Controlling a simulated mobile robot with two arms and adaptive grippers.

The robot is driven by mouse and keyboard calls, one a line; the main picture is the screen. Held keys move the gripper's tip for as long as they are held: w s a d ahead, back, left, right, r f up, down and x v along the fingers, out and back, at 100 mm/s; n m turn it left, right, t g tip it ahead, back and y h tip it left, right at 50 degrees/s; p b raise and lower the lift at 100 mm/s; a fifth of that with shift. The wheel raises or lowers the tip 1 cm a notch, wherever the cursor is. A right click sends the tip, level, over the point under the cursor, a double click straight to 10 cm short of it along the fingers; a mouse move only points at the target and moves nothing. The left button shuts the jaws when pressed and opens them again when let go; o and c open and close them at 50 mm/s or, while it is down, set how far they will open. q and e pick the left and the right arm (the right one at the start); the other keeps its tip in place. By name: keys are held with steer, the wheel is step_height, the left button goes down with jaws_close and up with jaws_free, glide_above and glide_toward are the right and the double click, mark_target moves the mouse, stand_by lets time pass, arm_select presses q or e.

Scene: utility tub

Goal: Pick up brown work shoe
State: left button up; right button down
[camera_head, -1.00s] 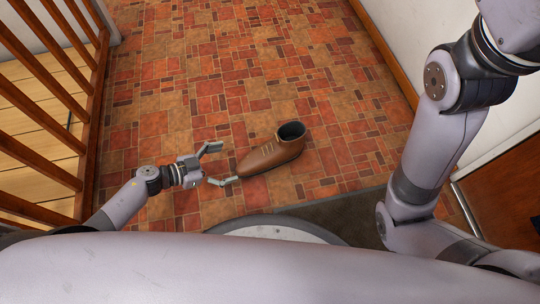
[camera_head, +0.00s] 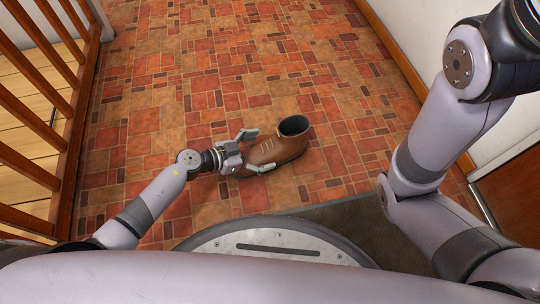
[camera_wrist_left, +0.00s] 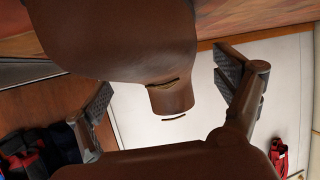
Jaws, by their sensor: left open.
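The brown work shoe (camera_head: 287,149) stands upright on the tiled floor, its toe to the left and its dark opening at the upper right. My left gripper (camera_head: 257,150) is open at the toe end, one finger on the far side and one on the near side of the shoe. I cannot tell whether the fingers touch it. In the left wrist view the shoe (camera_wrist_left: 120,35) appears upside down and large, between and above the spread fingers (camera_wrist_left: 165,90). My right arm shows at the right, but its gripper is out of view.
A wooden railing (camera_head: 62,150) runs along the left. A white wall (camera_head: 440,40) with brown skirting is on the right. A dark mat (camera_head: 350,213) lies just before my base. The tiled floor (camera_head: 220,60) beyond the shoe is clear.

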arm_select(q)
steer(key=shift+w+d+f, duration=0.2)
steer(key=shift+w+d, duration=0.1)
steer(key=shift+d, duration=0.15)
steer(key=shift+c, duration=0.4)
steer(key=c, duration=1.7)
steer(key=shift+r, duration=0.1)
steer(key=shift+c, duration=0.6)
